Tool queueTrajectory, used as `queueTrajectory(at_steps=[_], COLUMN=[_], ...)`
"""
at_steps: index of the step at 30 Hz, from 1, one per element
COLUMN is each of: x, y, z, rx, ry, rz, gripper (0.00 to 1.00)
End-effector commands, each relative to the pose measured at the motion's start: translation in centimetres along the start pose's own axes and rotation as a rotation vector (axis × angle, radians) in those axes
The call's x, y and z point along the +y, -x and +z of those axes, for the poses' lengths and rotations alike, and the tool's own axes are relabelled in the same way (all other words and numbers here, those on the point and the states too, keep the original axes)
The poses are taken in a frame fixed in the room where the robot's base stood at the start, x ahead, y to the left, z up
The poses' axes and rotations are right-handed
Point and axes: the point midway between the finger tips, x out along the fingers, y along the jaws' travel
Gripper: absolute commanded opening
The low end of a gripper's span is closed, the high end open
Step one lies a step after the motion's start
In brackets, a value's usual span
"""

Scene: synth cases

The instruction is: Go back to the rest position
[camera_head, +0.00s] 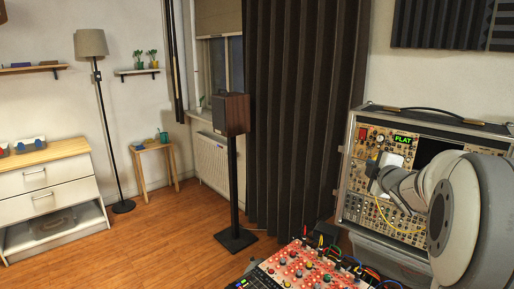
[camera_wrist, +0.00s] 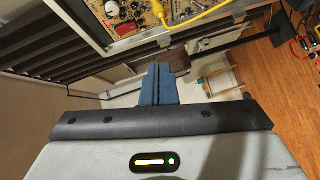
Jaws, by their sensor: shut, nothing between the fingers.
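My gripper (camera_wrist: 163,84) shows in the wrist view as two blue fingers pressed together, with nothing between them. The fingers point away from the dark bar of the gripper body. In the head view my arm reaches in from the right, in front of the rack case of modules (camera_head: 369,190), and its far end overlaps the modules. The fingers are too small to make out there. In the wrist view a circuit panel (camera_wrist: 165,16) with a yellow cable lies beyond the fingertips. I cannot tell whether anything touches it.
A red-panelled mixer (camera_head: 300,272) with cables stands at the bottom, near the rack case. A speaker on a stand (camera_head: 231,115) is left of the dark curtain (camera_head: 296,110). A floor lamp (camera_head: 91,45), small table (camera_head: 153,147) and white drawers (camera_head: 45,185) stand farther left.

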Motion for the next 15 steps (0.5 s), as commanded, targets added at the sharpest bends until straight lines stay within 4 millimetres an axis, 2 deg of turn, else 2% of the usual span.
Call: queueTrajectory(at_steps=[1,4,8,11,15], x=[-0.5,-2.8,-7.3,-11.4,-17.2], y=[1.2,4.1,9.3,14.2,21.8], z=[-1.2,-2.8,-5.0,-7.0,-10.0], rx=[-0.047,-0.176,-0.349,-0.484,-0.669], ry=[-0.072,-0.268,-0.529,-0.718,-0.937], rz=[-0.030,-0.120,-0.261,-0.388,-0.582], gripper=[0.00,0.00,0.00,0.00,0.00])
